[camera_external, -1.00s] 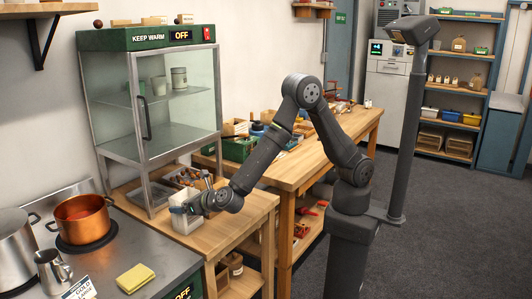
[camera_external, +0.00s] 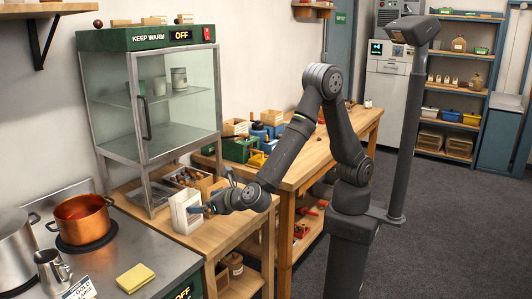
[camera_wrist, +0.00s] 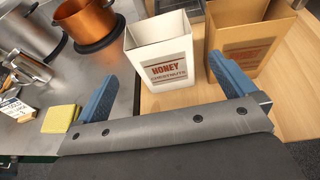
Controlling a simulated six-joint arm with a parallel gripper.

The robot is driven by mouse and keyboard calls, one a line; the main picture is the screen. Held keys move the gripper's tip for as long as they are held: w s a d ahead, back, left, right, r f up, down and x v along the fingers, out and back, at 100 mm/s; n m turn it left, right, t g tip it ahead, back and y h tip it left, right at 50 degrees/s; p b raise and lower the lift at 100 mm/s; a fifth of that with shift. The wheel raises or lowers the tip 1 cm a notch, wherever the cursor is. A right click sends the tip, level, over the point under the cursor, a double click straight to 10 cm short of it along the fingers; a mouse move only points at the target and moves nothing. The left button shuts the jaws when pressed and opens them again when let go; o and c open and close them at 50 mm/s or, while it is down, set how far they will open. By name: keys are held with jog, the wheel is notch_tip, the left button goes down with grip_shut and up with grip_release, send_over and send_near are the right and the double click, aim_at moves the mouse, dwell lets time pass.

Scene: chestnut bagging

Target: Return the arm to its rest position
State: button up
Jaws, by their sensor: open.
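My gripper (camera_external: 208,203) is open, with nothing between its fingers. In the external view it is just right of a white bag (camera_external: 186,213) that stands upright on the wooden counter. In the wrist view my two blue fingers (camera_wrist: 170,92) are spread wide. The white bag, labelled "HONEY CHESTNUTS" (camera_wrist: 158,62), stands open-topped beyond them, apart from both fingers. A brown bag (camera_wrist: 250,50) stands beside it, behind the right finger.
The steel counter (camera_external: 160,258) at left holds a copper pot (camera_external: 82,222), a steel pot, a jug and a yellow sponge (camera_external: 135,279). A glass warming cabinet (camera_external: 150,110) stands behind the white bag. A wooden bench with tools lies beyond my arm. Open floor (camera_external: 440,220) is at right.

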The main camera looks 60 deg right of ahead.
aim_at(179, 194)
jog(key=shift+v, duration=0.9)
jog(key=shift+w, duration=0.1)
jog(key=x, duration=1.2)
jog(key=shift+r, duration=1.8)
jog(key=shift+f, duration=0.1)
